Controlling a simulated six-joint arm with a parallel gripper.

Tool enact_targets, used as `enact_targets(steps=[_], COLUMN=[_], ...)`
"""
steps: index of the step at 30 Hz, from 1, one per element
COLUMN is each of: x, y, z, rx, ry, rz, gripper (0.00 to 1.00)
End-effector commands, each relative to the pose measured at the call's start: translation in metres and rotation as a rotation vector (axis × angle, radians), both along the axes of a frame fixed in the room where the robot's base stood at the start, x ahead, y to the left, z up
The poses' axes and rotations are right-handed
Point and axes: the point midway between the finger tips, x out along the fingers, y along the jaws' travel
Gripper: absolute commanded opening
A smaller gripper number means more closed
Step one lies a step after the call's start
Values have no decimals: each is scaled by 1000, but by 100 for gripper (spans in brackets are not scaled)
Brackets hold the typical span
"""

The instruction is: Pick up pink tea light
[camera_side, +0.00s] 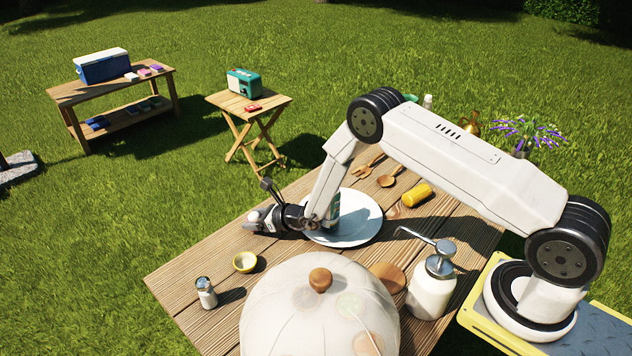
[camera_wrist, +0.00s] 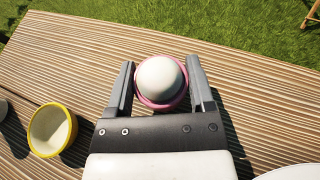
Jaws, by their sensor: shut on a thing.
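The pink tea light (camera_wrist: 161,82) is a pink cup with a rounded white top, seen in the wrist view. My gripper (camera_wrist: 161,84) is shut on it, one dark finger on each side. In the side view my gripper (camera_side: 258,218) is over the left part of the wooden table, and the tea light's whitish top (camera_side: 254,217) shows at the fingertips. The pink part is mostly hidden there. I cannot tell whether the tea light touches the table.
A yellow cup (camera_side: 245,262) stands near my gripper, with a small shaker (camera_side: 206,292) nearer the camera. A white plate (camera_side: 365,232) lies behind the wrist. A translucent dome (camera_side: 290,320) and a pump bottle (camera_side: 432,285) take up the front. The table's left edge is close.

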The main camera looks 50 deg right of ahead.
Motion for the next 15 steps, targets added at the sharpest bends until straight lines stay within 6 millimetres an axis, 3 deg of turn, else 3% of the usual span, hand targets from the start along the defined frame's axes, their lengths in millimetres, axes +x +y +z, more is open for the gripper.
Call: enact_targets(steps=[5, 15], x=[-1, -33], y=[0, -3], z=[20, 58], rx=[0, 1], ry=[-1, -2], rz=[-1, -1], gripper=[11, 11])
